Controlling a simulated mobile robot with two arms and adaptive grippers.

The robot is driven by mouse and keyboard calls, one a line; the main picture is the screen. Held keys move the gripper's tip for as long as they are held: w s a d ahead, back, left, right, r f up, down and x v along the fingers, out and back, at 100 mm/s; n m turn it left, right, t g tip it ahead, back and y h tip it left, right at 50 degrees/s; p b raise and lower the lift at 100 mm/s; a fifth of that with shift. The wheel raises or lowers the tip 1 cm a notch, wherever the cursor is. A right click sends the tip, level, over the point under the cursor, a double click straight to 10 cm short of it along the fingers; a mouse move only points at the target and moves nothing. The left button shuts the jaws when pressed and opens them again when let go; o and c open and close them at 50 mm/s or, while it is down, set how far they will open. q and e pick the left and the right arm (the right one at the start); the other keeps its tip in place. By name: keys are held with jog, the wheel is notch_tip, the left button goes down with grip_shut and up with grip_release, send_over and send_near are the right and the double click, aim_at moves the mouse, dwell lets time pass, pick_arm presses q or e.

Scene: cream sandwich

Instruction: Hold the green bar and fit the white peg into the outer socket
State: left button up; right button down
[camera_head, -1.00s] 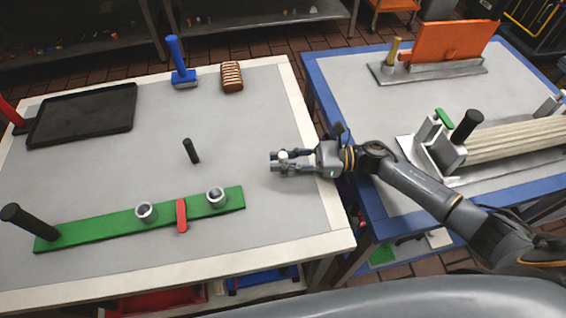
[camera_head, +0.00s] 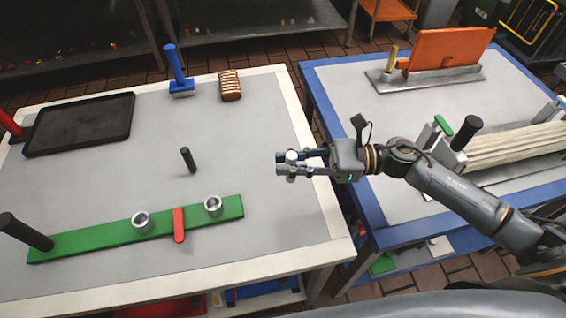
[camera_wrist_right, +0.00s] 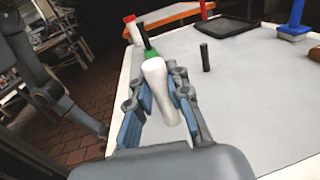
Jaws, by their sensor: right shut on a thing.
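The green bar (camera_head: 100,236) lies flat on the left table, with a black handle (camera_head: 25,232) at its left end. Two round metal sockets stand on it: one near the middle (camera_head: 142,222) and one near the right end (camera_head: 213,206). A red piece (camera_head: 178,225) lies across the bar between them. My right gripper (camera_head: 283,164) is shut on the white peg (camera_head: 292,156), over the table's right part, apart from the bar. In the right wrist view the peg (camera_wrist_right: 158,85) sits between the fingers and partly hides the bar. My left gripper is not in view.
A dark tray (camera_head: 80,124), a blue brush (camera_head: 180,80), a brown ridged block (camera_head: 230,86) and a black upright pin (camera_head: 188,160) are on the same table. A blue-edged table (camera_head: 345,130) with metal fixtures stands to the right. The tabletop between gripper and bar is clear.

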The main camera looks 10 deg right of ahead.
jog(key=s+d+r+b, duration=0.1)
jog(key=s+r, duration=0.2)
jog(key=s, duration=0.5)
jog(key=shift+s+r, duration=0.4)
